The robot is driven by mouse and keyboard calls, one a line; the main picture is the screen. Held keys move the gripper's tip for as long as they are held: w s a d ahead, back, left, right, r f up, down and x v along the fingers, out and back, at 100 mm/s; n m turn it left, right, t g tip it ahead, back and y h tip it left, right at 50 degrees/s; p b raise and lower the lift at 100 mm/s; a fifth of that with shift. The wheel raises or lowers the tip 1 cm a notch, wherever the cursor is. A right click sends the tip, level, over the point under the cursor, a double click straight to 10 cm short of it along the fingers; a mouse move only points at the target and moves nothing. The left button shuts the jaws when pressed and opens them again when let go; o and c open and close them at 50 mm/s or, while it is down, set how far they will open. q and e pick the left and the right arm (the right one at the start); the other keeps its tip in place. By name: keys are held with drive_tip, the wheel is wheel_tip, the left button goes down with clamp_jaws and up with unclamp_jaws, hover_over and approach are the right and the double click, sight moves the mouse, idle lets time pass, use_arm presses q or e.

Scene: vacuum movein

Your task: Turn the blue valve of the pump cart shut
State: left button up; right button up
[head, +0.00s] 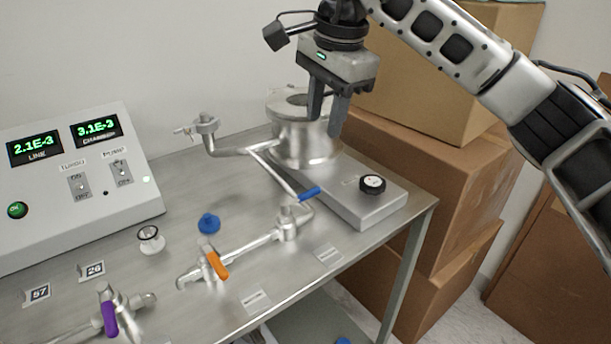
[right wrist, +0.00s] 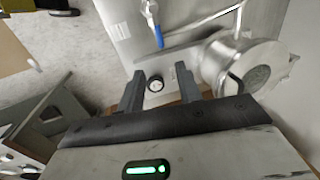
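The blue valve handle (head: 309,194) sits on a metal pipe fitting on the cart's steel top, left of the grey base plate. It also shows in the right wrist view (right wrist: 158,36), beyond my fingers. My right gripper (head: 328,128) hangs in front of the metal chamber and above the plate, up and to the right of the blue handle. Its two fingers are apart with nothing between them; the right wrist view shows the same open gap (right wrist: 165,92). It is not touching the handle. My left gripper is in neither view.
The metal chamber (head: 290,140) stands behind the blue handle. An orange handle (head: 218,265) and a purple handle (head: 110,319) are on pipes to the left. A black knob (head: 372,184) is on the base plate (head: 375,205). Cardboard boxes (head: 430,185) stand right of the cart.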

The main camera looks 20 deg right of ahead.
sight(310, 191)
drive_tip(key=w+f, duration=0.1)
drive_tip(key=f, duration=0.4)
drive_tip(key=f+p, duration=0.1)
drive_tip(key=f, duration=0.4)
drive_tip(key=w+a+f, duration=0.1)
drive_tip(key=f, duration=0.3)
drive_tip(key=shift+w+f+p, duration=0.3)
drive_tip(key=shift+f+p, duration=0.1)
drive_tip(key=shift+a, duration=0.1)
clamp_jaws()
